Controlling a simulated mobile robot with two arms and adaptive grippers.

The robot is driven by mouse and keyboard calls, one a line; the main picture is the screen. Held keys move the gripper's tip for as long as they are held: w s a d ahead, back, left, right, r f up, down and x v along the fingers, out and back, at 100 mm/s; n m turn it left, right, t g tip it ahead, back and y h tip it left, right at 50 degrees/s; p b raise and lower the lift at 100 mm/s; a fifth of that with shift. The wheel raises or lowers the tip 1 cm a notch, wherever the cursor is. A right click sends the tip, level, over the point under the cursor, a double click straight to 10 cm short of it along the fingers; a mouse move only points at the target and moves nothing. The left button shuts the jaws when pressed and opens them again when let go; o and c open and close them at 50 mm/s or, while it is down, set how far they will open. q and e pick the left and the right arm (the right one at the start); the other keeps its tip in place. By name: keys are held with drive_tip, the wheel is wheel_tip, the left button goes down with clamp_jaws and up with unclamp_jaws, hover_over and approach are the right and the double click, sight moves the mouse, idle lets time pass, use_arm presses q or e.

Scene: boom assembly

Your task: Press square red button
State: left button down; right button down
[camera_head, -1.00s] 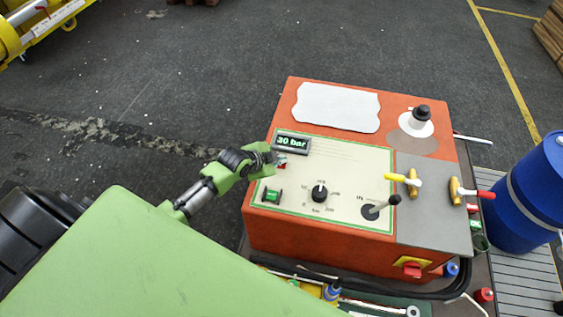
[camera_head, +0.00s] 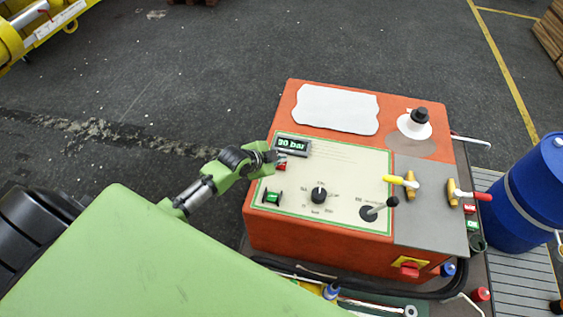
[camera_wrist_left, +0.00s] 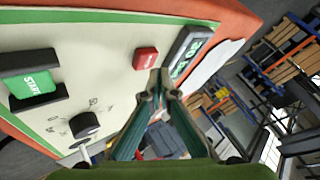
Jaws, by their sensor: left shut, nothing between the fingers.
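The square red button (camera_head: 281,167) is on the cream panel of the orange control box, just below the display. It is partly hidden by my left gripper in the head view. In the left wrist view the red button (camera_wrist_left: 145,58) shows whole, beside the display (camera_wrist_left: 185,52). My left gripper (camera_head: 280,157) is shut and empty, with its tips close to the button. In the wrist view the fingertips (camera_wrist_left: 157,84) lie just below and right of the button in the picture; I cannot tell whether they touch the box. My right gripper is not in view.
The green START switch (camera_head: 272,197), a black knob (camera_head: 319,195) and a joystick (camera_head: 379,207) are on the same panel. Yellow (camera_head: 400,181) and red (camera_head: 470,194) levers stand to the right. A blue barrel (camera_head: 528,195) is at the right. The floor behind is open.

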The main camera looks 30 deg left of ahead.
sight(280, 166)
use_arm(q)
wheel_tip(280, 166, up, 5)
drive_tip(key=p, duration=0.5)
drive_tip(key=shift+r, duration=0.1)
idle(0.4)
drive_tip(key=shift+f, duration=0.2)
idle(0.3)
